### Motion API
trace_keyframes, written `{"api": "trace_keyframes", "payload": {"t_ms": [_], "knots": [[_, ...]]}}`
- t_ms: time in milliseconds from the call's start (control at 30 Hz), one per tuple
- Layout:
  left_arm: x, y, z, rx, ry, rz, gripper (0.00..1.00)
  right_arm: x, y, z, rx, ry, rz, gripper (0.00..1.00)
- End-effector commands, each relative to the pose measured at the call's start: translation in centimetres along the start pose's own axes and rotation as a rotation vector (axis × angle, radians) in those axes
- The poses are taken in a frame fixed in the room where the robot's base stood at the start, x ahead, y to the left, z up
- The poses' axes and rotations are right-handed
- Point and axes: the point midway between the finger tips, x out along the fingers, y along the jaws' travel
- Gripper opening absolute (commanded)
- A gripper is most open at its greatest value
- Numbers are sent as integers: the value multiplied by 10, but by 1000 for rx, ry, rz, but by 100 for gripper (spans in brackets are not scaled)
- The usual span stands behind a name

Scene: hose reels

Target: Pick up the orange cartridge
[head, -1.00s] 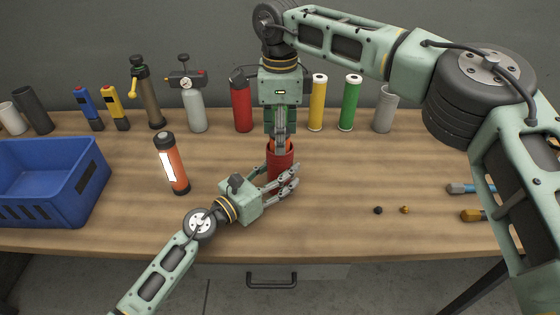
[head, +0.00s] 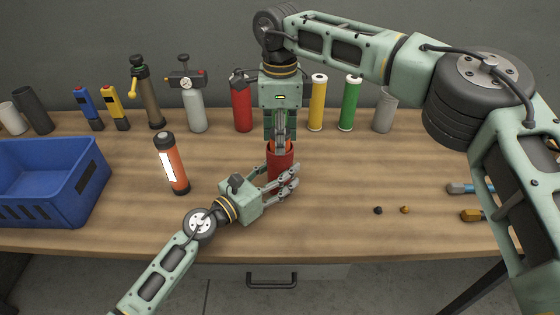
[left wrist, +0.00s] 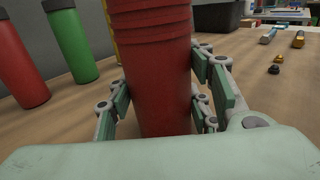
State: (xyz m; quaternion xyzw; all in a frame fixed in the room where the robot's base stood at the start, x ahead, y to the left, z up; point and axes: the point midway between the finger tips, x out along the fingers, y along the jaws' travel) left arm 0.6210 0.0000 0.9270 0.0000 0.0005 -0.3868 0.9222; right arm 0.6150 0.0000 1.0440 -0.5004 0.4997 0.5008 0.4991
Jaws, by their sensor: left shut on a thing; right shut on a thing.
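A red ribbed tube (head: 281,164) stands upright in the middle of the table. My left gripper (head: 290,181) is shut around it from the left; in the left wrist view the ribbed tube (left wrist: 155,75) sits between the fingers. My right gripper (head: 281,142) points straight down into the tube's mouth. It is shut on an orange piece, probably the orange cartridge, of which only a sliver shows at the rim. The rest is hidden by the tube and fingers. Another orange cylinder (head: 168,152) with dark ends and a white label stands apart to the left.
A blue crate (head: 82,190) stands at the left. Along the back stand a red bottle (head: 241,106), a yellow cartridge (head: 317,104), a green cartridge (head: 350,104) and a grey cup (head: 385,110). Two small caps (head: 378,210) lie at the front right.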

Motion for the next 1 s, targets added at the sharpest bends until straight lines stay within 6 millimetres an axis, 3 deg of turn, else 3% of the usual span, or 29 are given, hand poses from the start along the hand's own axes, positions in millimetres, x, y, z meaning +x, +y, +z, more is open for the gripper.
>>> {"api": "trace_keyframes", "payload": {"t_ms": [267,433,567,833,1000], "knots": [[0,0,0,-1,1,-1,15,-2,0,0,0,-1,-1,0],[0,0,0,-1,1,-1,15,-20,-1,0,1,-2,-4,0],[0,0,0,-1,1,0,15,-50,-1,1,2,-3,-6,0],[0,0,-1,-1,1,-1,15,-135,0,2,2,-3,-5,0],[0,0,-1,-1,1,-1,15,-161,0,2,2,-1,-2,0]]}}
